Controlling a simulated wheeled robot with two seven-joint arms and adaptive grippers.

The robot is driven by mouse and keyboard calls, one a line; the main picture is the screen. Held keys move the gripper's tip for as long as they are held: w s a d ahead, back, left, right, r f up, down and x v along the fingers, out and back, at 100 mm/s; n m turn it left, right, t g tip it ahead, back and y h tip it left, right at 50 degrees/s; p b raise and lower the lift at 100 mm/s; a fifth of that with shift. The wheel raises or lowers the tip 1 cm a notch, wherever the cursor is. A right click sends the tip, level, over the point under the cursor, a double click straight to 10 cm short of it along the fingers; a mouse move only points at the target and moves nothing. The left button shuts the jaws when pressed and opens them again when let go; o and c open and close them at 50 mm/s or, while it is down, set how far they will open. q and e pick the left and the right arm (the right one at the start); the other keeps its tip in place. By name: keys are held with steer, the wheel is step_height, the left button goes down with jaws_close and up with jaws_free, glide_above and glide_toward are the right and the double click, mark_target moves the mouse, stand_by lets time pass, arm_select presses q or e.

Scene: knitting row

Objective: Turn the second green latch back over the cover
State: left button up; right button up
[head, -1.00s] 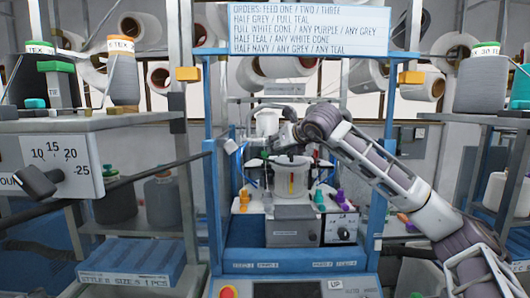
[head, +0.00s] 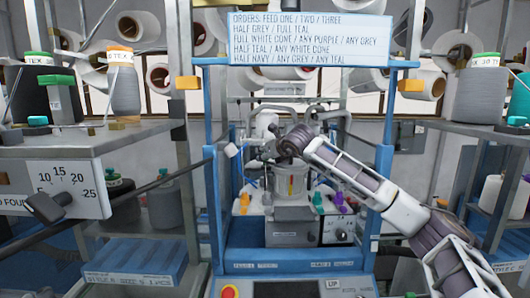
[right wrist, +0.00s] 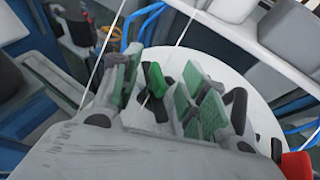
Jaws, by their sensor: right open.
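My right gripper (right wrist: 165,82) is open, with green pads on its two fingers. In the right wrist view a small green latch (right wrist: 161,76) shows between the fingers, over a round white cover (right wrist: 225,75). I cannot tell whether either finger touches the latch. In the head view my right gripper (head: 268,152) hangs above the back left of the pot-shaped machine part (head: 291,183) inside the blue frame. The latches are too small or hidden to make out there. My left gripper is not in view.
Blue posts (head: 381,180) stand on both sides of the machine. In the wrist view a red part (right wrist: 297,165) is at the lower right, and thin yarns cross the space.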

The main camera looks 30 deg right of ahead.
steer(key=shift+p+x, duration=0.5)
steer(key=shift+x, duration=0.6)
